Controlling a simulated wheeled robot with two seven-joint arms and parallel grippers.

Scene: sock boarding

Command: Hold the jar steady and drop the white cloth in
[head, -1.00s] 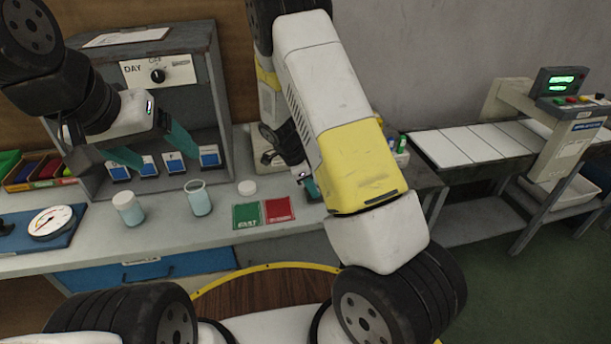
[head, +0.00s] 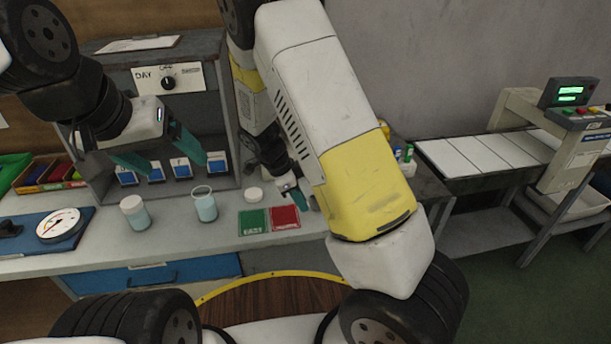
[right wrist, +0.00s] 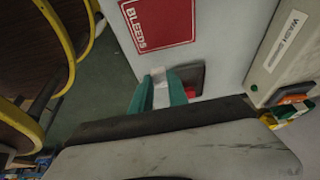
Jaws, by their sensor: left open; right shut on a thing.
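An open clear jar (head: 205,206) with pale blue liquid stands on the bench in the head view. My left gripper (head: 178,167) is open and empty, above and behind the jar in the picture, its teal fingers apart and not touching it. My right gripper (head: 290,190) is at the right of the mats, partly hidden by my right arm. In the right wrist view, my right gripper (right wrist: 160,76) is shut on a white cloth (right wrist: 162,97), a narrow strip between the teal fingers. The cloth cannot be made out in the head view.
A second pale jar (head: 135,213) stands left of the open jar, and a round white lid (head: 254,194) lies to its right. Green (head: 253,221) and red (head: 285,217) mats lie on the bench. A dial gauge (head: 58,225) is at left; a grey cabinet (head: 222,120) stands behind.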

